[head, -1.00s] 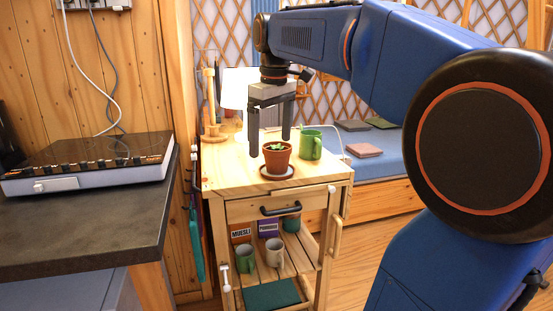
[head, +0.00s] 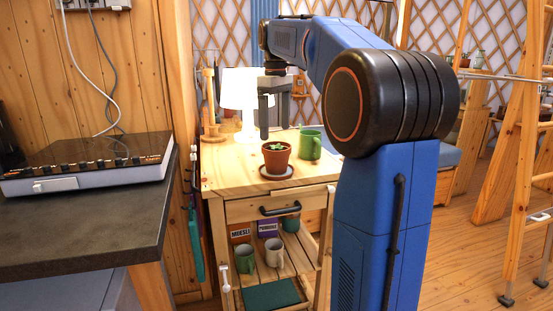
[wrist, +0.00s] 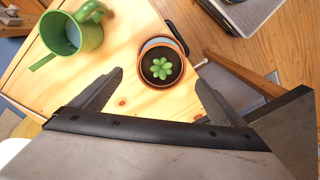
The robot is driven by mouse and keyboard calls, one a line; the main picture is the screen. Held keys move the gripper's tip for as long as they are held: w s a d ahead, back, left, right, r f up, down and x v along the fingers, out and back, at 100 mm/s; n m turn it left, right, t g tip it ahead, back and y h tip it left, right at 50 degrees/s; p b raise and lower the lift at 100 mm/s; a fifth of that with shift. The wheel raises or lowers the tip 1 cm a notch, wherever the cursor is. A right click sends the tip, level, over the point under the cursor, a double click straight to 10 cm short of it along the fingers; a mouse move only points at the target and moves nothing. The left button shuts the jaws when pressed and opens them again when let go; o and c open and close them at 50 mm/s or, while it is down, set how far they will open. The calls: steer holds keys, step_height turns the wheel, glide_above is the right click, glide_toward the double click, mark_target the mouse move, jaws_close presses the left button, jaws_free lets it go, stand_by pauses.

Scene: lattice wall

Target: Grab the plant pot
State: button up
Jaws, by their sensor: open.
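The plant pot (head: 277,160) is a small terracotta pot with a green succulent, standing upright on a saucer (head: 276,172) on top of the wooden cart. The wrist view shows the pot (wrist: 161,66) from above, beyond the space between my fingertips. My gripper (head: 264,125) is open and empty, above and slightly behind the pot in the head view. Its two fingers (wrist: 160,85) also show in the wrist view, apart from the pot.
A white lamp (head: 240,90) stands behind. A dark counter (head: 85,220) is at the left.

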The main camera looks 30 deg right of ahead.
mark_target(276, 145)
step_height(276, 145, down, 6)
steer(key=shift+f, duration=0.15)
steer(key=shift+s+f, duration=0.15)
steer(key=shift+f, duration=1.15)
steer(key=shift+s+f, duration=0.1)
steer(key=shift+f, duration=1.2)
steer(key=shift+c, duration=0.5)
steer(key=c, duration=1.3)
